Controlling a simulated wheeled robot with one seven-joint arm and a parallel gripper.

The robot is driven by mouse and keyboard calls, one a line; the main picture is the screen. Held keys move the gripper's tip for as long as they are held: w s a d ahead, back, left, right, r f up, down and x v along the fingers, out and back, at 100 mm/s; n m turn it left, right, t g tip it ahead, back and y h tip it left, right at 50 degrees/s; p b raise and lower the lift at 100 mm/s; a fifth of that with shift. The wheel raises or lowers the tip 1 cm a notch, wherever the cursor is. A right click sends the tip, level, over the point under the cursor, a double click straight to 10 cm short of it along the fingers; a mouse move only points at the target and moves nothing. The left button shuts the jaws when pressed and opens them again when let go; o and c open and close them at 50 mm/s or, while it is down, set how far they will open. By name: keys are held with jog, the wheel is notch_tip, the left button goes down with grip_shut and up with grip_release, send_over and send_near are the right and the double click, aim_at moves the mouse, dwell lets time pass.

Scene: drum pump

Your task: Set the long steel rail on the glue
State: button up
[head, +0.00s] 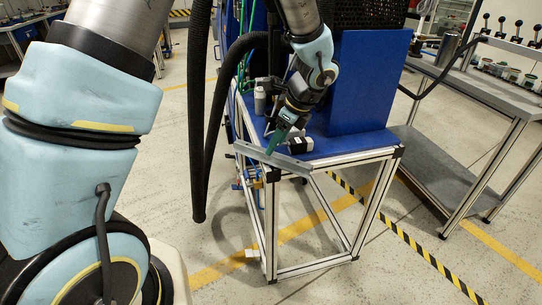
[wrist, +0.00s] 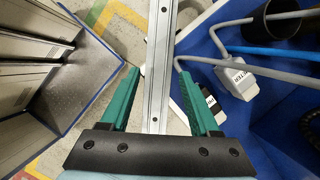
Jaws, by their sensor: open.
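The long steel rail (head: 292,164) lies along the near edge of the blue-topped bench (head: 345,146), its left end reaching past the corner. In the wrist view the rail (wrist: 157,60) runs lengthwise up the middle, between the two green fingers. My gripper (head: 273,148) is open over the rail; in the wrist view my gripper (wrist: 157,75) has a finger on each side with gaps to the rail. I cannot make out any glue, and the rail's underside is hidden.
A tall blue panel (head: 365,80) rises behind. A grey workbench (head: 480,90) stands right.

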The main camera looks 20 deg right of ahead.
jog(key=shift+x, duration=1.9)
jog(key=shift+s, duration=0.1)
grip_shut()
